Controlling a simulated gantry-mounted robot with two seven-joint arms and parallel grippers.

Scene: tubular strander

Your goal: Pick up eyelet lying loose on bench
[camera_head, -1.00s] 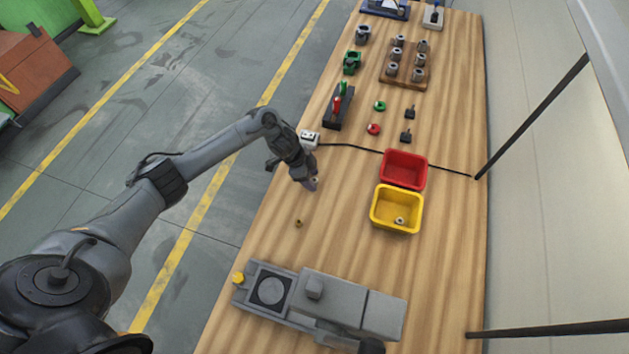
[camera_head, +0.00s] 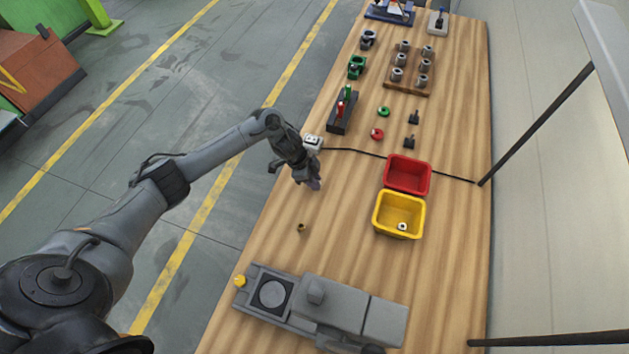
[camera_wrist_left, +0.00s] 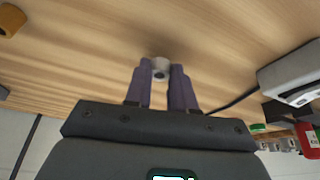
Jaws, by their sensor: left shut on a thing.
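My left gripper (camera_head: 315,184) is low over the wooden bench, left of the bins. In the left wrist view its two purple-grey fingers (camera_wrist_left: 160,78) are shut on a small pale grey eyelet (camera_wrist_left: 161,66), with a dark hole facing the camera. The fingers hide part of the eyelet, and I cannot tell whether it still touches the bench. A second, brass-coloured ring-like piece (camera_head: 302,227) lies loose on the bench nearer the grey machine; it also shows in the left wrist view (camera_wrist_left: 10,20). My right gripper is not in view.
A yellow bin (camera_head: 376,218) holds a small pale ring (camera_head: 402,226). A red bin (camera_head: 408,192) stands behind it. A grey machine (camera_head: 340,307) occupies the near end. A white socket box (camera_head: 312,142) with a black cable (camera_head: 355,150) is just behind the gripper.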

